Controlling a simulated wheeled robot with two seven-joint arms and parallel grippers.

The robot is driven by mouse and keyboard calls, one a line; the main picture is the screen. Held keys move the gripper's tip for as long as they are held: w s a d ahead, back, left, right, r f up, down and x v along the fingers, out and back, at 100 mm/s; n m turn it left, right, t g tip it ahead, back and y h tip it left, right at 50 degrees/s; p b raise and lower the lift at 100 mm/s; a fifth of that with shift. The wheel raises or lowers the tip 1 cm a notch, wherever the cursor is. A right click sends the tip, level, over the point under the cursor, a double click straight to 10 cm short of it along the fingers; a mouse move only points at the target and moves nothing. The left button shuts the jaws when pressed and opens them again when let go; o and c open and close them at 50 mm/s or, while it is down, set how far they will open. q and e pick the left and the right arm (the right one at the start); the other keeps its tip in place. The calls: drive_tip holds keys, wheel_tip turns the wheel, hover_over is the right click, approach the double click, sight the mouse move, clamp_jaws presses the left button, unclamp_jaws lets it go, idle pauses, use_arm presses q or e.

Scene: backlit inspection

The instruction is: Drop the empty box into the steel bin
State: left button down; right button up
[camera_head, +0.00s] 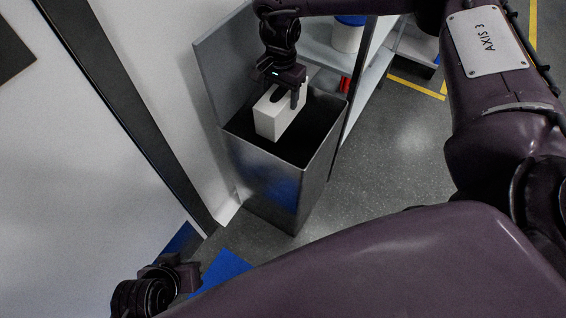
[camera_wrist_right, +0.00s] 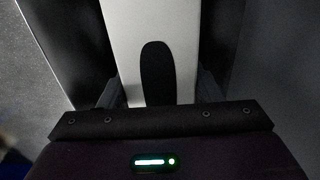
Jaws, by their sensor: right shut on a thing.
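The empty box (camera_head: 273,123) is white and boxy, with a dark oval patch on it. My right gripper (camera_head: 285,94) is shut on it from above and holds it at the mouth of the steel bin (camera_head: 265,172). The bin is tall and open, with a dark inside. In the right wrist view the box (camera_wrist_right: 189,40) shows its dark oval between the fingers, and its far end is out of frame. The box's lower part is over the dark opening. My left gripper (camera_head: 188,277) is at the lower left, apart from box and bin; its jaws are unclear.
A white wall with a dark upright strip (camera_head: 135,110) is left of the bin. Shelving (camera_head: 375,50) with a white tub with a blue lid (camera_head: 348,35) and a red item (camera_head: 345,84) stands behind. Grey floor (camera_head: 400,150) is clear at the right.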

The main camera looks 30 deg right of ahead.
use_arm(q)
drive_tip(key=shift+d, duration=0.1)
use_arm(e)
drive_tip(key=o, duration=1)
drive_tip(key=shift+r, duration=0.25)
use_arm(q)
drive_tip(key=shift+s+a+r+g+y+p, duration=0.1)
drive_tip(key=shift+s+a+g+y+p, duration=0.15)
drive_tip(key=shift+a+p, duration=0.3)
drive_tip(key=shift+s+a+r+g+y+p, duration=0.15)
drive_tip(key=shift+a+g+p, duration=0.25)
drive_tip(key=shift+a, duration=0.25)
use_arm(e)
wheel_tip(320, 180, up, 7)
drive_tip(key=shift+r, duration=0.1)
